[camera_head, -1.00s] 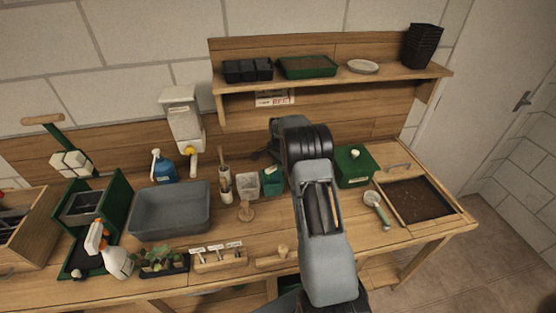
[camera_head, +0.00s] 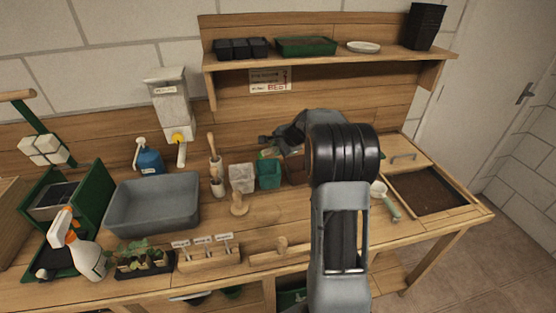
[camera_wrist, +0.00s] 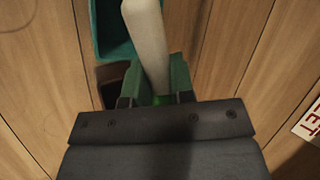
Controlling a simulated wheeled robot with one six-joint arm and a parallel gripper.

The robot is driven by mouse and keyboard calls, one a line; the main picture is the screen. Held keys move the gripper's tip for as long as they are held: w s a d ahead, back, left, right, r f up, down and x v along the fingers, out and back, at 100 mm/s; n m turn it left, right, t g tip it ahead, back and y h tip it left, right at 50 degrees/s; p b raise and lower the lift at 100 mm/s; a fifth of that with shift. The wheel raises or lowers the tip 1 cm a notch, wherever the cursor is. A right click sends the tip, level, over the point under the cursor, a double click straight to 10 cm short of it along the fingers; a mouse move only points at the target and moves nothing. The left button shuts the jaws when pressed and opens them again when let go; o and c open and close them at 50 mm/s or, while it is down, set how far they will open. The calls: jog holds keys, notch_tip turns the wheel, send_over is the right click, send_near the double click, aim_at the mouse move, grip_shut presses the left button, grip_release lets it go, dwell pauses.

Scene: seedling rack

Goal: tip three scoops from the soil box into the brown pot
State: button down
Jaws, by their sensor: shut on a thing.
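The soil box (camera_head: 428,191) is a wooden-rimmed bed of dark soil at the right of the bench. The brown pot (camera_head: 294,170) stands right of a green pot (camera_head: 266,174), partly hidden by my arm. In the wrist view, a dark brown pot (camera_wrist: 111,73) shows partly beside the jaws; its contents are unclear. My gripper (camera_head: 270,143) is above and behind the pots. It is shut on a long pale thing with green at the grip, apparently a scoop (camera_wrist: 148,45), which reaches away past the green pot (camera_wrist: 111,35).
The shelf (camera_head: 330,57) overhangs behind. The front middle of the bench is partly clear.

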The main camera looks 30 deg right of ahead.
jog(key=t+b, duration=0.2)
jog(key=b, duration=0.5)
jog(key=s+m+t+b, duration=0.1)
jog(key=t+b, duration=0.1)
jog(key=b, duration=0.6)
jog(key=d+t+y+b, duration=0.1)
jog(key=t+b, duration=0.2)
jog(key=b, duration=0.5)
jog(key=shift+s+d+r+m, duration=0.1)
jog(key=shift+s+r+m, duration=0.1)
jog(key=shift+r+m, duration=0.15)
jog(key=shift+r+b, duration=0.15)
jog(key=shift+b, duration=0.35)
